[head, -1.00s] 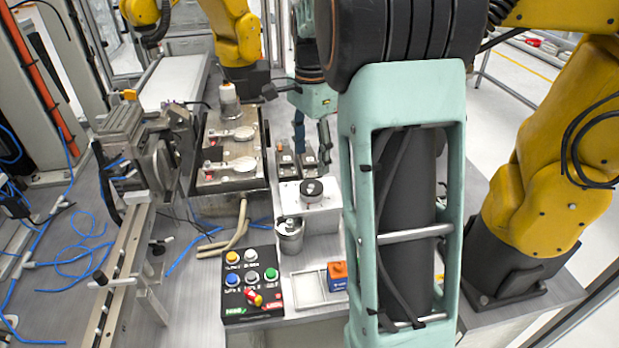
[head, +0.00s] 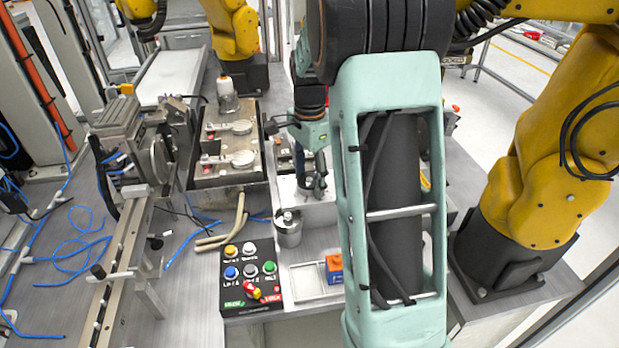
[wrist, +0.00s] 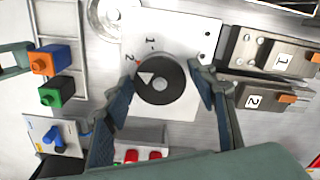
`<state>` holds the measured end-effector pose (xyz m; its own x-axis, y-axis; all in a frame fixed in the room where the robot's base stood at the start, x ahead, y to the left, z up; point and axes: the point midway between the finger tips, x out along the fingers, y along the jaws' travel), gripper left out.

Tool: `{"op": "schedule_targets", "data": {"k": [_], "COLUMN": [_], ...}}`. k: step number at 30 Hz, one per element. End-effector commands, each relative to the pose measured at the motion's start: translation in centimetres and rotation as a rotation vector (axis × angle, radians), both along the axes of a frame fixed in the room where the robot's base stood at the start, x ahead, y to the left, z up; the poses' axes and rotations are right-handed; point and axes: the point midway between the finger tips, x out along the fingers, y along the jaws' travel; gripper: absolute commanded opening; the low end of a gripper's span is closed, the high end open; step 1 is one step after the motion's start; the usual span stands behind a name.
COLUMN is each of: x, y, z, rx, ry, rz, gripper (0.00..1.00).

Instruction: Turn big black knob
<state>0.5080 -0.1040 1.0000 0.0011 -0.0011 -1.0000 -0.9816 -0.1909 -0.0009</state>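The big black knob (wrist: 165,88) is round with a white triangular pointer, on a white plate (wrist: 180,35) marked 1 and 2. The pointer is on the knob's left side in the wrist view, below the 2 mark. My gripper (wrist: 163,76) is open, with one dark blue finger on each side of the knob. A narrow gap shows at the right finger; whether the left finger touches cannot be told. In the head view my gripper (head: 317,188) is over the white box (head: 318,212) and hides the knob.
A metal cylinder (head: 288,229) stands close left of the white box. A black button panel (head: 251,278) and an orange-and-blue block (head: 334,268) are nearer.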

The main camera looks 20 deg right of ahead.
Motion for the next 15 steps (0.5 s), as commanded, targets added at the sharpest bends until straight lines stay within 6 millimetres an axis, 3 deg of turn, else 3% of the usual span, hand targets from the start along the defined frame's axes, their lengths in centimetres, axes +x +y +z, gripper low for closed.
{"op": "schedule_targets", "data": {"k": [1,8,15], "x": [0.01,0.01,0.02], "y": [0.0,0.0,0.0], "z": [0.02,0.05,0.07], "rx": [0.0,0.0,0.0], "ry": [0.0,-0.001,-0.001], "rz": [0.0,0.0,0.019], "gripper": [0.44,0.19,0.18]}}
